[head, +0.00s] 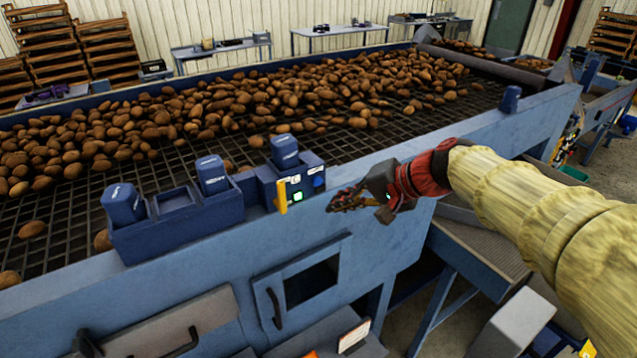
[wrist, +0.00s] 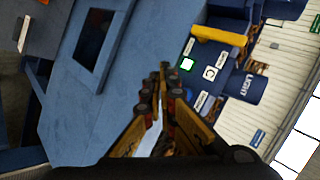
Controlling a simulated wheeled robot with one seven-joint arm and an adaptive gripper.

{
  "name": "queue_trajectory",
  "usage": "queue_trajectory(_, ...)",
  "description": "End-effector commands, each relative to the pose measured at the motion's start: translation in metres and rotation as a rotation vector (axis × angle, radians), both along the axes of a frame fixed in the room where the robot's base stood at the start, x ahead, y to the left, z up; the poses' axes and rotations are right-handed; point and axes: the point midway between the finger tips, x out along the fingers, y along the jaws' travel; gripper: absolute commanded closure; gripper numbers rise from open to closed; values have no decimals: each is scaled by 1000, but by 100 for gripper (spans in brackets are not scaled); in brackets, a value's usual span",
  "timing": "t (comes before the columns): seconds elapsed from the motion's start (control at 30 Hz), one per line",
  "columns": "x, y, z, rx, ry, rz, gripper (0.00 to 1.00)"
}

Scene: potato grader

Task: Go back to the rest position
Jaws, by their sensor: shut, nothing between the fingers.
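My gripper (head: 350,199) is shut and empty in the head view, in front of the blue grader's side wall. It hangs just right of the small control panel (head: 302,190). The panel has a lit green button, a blue knob and a yellow lever (head: 281,196). In the wrist view my gripper's fingers (wrist: 161,90) are together, with nothing between them. The panel (wrist: 205,70) and its yellow lever (wrist: 219,36) show beyond the fingertips, up and to the right. No contact between fingers and panel is visible.
The blue grader (head: 480,130) carries many potatoes (head: 260,95) on a dark mesh. A hatch (head: 312,282) with a black handle is below. A lower chute (head: 485,245) lies under my arm. Wooden crates and tables stand behind.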

Motion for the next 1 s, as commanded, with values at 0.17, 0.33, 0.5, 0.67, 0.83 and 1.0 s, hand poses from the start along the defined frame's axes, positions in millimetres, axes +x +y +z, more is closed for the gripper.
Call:
queue_trajectory(0.17,0,-1,-1,0,7,-7,100)
queue_trajectory(0.33,-20,-17,-38,-97,61,10,100)
queue_trajectory(0.5,-81,-53,-93,-303,98,60,100)
queue_trajectory(0.67,-144,-92,-148,-504,85,110,100)
queue_trajectory(0.83,-197,-128,-197,-682,39,147,100)
queue_trajectory(1.0,-235,-153,-240,-810,-23,163,100)
